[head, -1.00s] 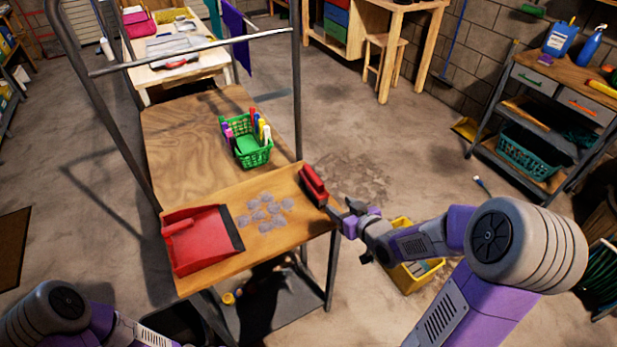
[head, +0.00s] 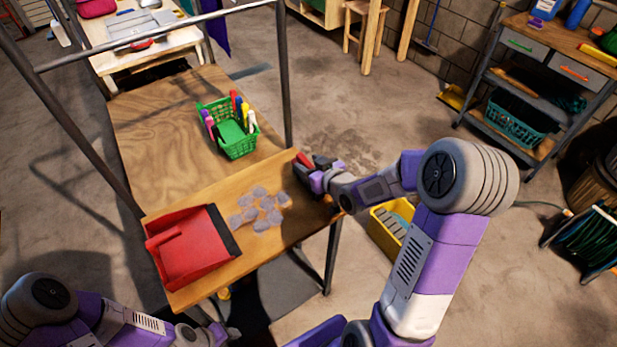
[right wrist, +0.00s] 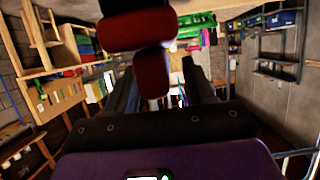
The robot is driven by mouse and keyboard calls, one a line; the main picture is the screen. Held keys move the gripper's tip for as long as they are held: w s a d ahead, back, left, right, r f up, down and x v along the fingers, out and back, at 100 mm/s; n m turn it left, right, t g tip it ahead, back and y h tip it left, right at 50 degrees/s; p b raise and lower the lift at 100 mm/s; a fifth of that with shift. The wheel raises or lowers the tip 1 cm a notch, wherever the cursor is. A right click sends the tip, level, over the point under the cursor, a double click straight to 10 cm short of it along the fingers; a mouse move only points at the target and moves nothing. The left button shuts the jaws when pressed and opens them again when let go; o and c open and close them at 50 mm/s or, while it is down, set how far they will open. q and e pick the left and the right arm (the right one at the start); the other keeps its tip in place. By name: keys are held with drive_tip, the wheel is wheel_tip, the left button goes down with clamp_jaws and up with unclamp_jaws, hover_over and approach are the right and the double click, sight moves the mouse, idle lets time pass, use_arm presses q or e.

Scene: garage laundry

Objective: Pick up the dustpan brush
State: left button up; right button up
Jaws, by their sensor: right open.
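The dustpan brush (head: 304,159) has a red top and lies at the right end of the wooden cart board, mostly hidden by my right gripper (head: 314,172). In the right wrist view the brush's red and black body (right wrist: 152,72) reaches between the two dark, spread fingers of the gripper (right wrist: 160,85). The gripper is open; I cannot tell whether a finger touches the brush. The red dustpan (head: 190,248) lies at the board's left end. My left gripper (head: 212,334) is low at the bottom edge, apart from the board; its jaws are unclear.
Grey dust clumps (head: 262,208) lie between dustpan and brush. A green basket of markers (head: 230,130) stands behind on the cart. The cart's metal frame (head: 285,75) rises nearby. A yellow bin (head: 381,236) stands on the floor under my right arm.

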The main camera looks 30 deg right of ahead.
drive_tip(key=shift+w+f, duration=0.1)
drive_tip(key=shift+w, duration=0.25)
drive_tip(key=shift+c, duration=0.4)
clamp_jaws()
wheel_tip(320, 180, up, 10)
drive_tip(key=p, duration=0.3)
